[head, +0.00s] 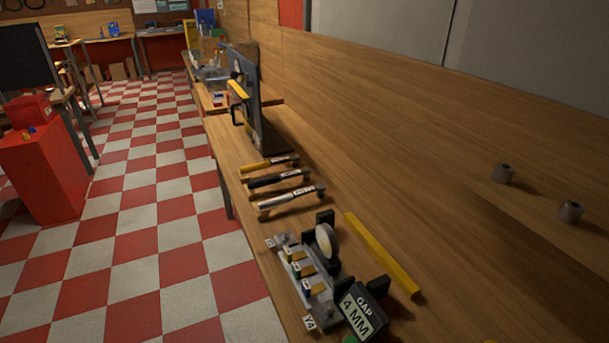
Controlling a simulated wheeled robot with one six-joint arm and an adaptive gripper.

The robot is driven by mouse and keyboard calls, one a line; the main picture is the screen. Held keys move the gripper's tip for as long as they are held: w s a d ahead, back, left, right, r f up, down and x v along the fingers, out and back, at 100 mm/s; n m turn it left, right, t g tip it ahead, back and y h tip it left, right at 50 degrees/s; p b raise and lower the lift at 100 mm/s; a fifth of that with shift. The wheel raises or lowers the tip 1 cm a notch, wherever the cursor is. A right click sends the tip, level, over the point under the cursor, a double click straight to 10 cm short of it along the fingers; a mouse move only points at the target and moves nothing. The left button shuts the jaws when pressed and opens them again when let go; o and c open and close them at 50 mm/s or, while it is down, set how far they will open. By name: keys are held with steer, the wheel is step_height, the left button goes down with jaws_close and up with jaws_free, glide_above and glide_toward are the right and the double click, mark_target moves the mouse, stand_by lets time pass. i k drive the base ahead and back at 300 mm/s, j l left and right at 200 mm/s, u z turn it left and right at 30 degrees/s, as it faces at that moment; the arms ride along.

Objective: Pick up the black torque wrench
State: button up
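The black torque wrench (274,179) lies on the wooden workbench (440,205), in the middle of a row of three tools. A white label shows on its right part. A yellow wrench (256,167) lies just behind it and a silver wrench (285,199) just in front. All three lie crosswise near the bench's left edge, with small gaps between them. My gripper is not in view.
In front of the tools stands a fixture (310,279) with small coloured parts, a round disc (326,242) and a "GAP 4 MM" sign (361,314). A yellow bar (382,255) lies to its right. A dark upright panel (248,92) stands behind.

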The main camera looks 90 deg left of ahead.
mark_target(306, 171)
steer(key=u, duration=2.5)
steer(key=i+j, duration=0.25)
steer(key=j, duration=0.2)
steer(key=i+j, duration=0.2)
steer(key=j, duration=0.2)
steer(key=i+j, duration=0.25)
steer(key=j, duration=0.2)
steer(key=i, duration=0.5)
steer(key=u, duration=0.05)
